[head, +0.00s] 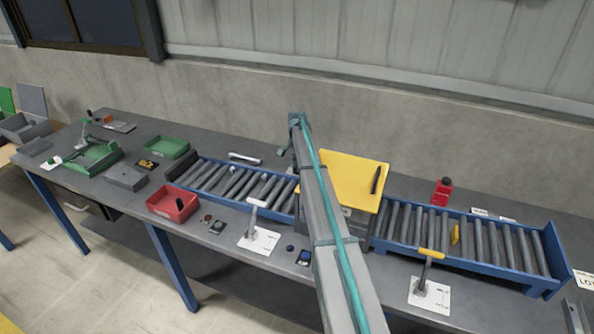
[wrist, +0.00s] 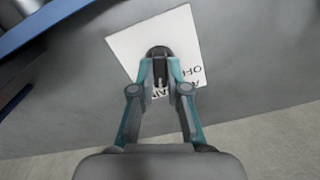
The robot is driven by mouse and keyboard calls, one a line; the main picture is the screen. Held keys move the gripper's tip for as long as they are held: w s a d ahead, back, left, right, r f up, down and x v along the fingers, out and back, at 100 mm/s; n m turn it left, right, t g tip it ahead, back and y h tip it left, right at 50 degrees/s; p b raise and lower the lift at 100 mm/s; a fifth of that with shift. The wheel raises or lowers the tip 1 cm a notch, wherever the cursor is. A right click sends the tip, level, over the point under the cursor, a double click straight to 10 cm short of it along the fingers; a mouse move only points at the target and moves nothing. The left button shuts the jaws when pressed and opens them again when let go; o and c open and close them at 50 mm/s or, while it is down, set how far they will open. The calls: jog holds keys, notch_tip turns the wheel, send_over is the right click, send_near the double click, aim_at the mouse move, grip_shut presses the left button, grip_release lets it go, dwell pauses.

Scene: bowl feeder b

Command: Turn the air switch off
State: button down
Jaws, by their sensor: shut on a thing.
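In the wrist view, a white card (wrist: 130,45) with upside-down black lettering, part of which reads "OFF", lies on the grey bench top. My gripper (wrist: 160,66) is over this card, its two teal-edged fingers drawn together. They are shut on the air switch (wrist: 159,51), seen as a dark rounded piece at the fingertips. The fingers hide most of the switch and some of the lettering, so its setting cannot be told. In the head view my arm crosses the middle, and I cannot make out the gripper or this switch there.
A yellow plate (head: 350,180) stands between two blue-framed roller conveyors. A white-handled lever (head: 253,218) and a yellow-handled lever (head: 428,268) stand on white cards along the front. A red bin (head: 172,202) sits left; a red bottle (head: 442,192) stands behind the right conveyor.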

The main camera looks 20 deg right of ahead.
jog(key=n+b, duration=0.3)
jog(key=n, duration=0.3)
jog(key=shift+f+n+b, duration=0.1)
jog(key=shift+n+b, duration=0.2)
jog(key=shift+b, duration=0.05)
jog(key=n+b, duration=0.2)
jog(key=n, duration=0.4)
dwell(0.4)
jog(key=c, duration=1.2)
grip_release()
jog(key=shift+o, duration=0.2)
jog(key=shift+r, duration=0.2)
notch_tip(320, 180, up, 12)
